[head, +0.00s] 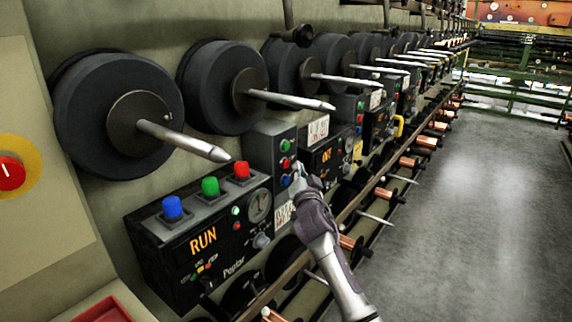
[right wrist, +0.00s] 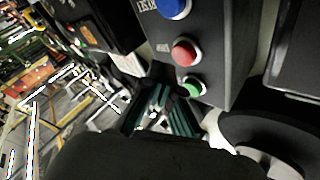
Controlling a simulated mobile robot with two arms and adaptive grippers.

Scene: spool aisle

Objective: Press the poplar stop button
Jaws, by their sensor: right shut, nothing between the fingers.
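The poplar control box (head: 215,245) carries the word Poplar and a lit RUN display. Blue (head: 172,207), green (head: 210,187) and red (head: 241,170) buttons stand on its top; I cannot read labels for them. A taller grey box (head: 265,148) beside it has green (head: 286,145), red (head: 285,163) and blue buttons down its face. My right gripper (head: 297,172) is shut and empty in front of this grey box, right of the poplar box's red button. In the right wrist view its fingers (right wrist: 165,108) are close to a green button (right wrist: 193,88); contact is unclear. My left gripper is out of view.
Black spools (head: 110,110) with pointed metal spindles (head: 185,140) jut out above the boxes. A red emergency button on yellow (head: 10,173) is at far left. Copper bobbins (head: 408,163) line a lower rail. The floor (head: 480,180) to the right is clear.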

